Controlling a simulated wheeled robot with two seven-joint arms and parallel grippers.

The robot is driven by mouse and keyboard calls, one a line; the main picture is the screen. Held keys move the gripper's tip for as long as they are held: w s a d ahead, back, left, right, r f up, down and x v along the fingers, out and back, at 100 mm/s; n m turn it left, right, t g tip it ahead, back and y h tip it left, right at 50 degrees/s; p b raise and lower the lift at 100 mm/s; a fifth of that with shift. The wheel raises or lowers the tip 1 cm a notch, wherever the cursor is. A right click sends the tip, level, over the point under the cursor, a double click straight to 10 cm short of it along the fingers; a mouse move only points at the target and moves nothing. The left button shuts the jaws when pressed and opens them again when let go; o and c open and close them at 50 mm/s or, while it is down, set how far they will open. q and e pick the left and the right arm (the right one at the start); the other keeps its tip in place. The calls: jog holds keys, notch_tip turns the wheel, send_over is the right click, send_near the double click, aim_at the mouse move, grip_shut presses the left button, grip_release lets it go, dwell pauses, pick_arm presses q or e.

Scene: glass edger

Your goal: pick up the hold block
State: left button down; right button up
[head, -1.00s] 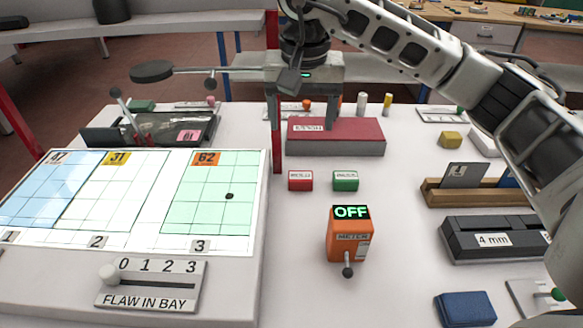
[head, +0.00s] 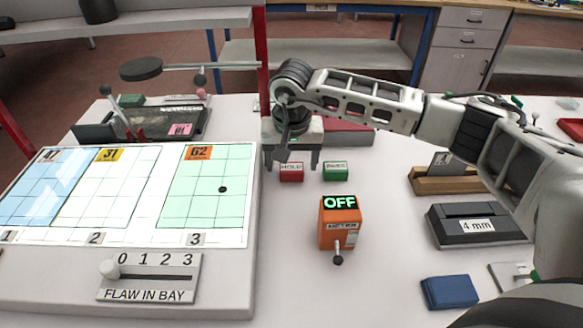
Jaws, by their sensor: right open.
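The hold block (head: 291,174) is a small red block with a white "HOLD" label on top. It sits on the white table, just right of the bay panel. My right gripper (head: 291,166) points down with its fingers spread, one to each side of the hold block as seen from here. The gripper is open and holds nothing. I cannot tell whether the fingers are level with the block or still behind or above it. My left gripper is not in view.
A green labelled block (head: 335,172) stands close on the right. The bay panel (head: 250,215) is at left. A red-topped box (head: 350,136) is behind, partly hidden by my arm.

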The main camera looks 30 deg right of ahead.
jog(key=shift+w+f, duration=0.1)
jog(key=shift+f, duration=0.5)
jog(key=c, duration=1.1)
jog(key=shift+r, duration=0.1)
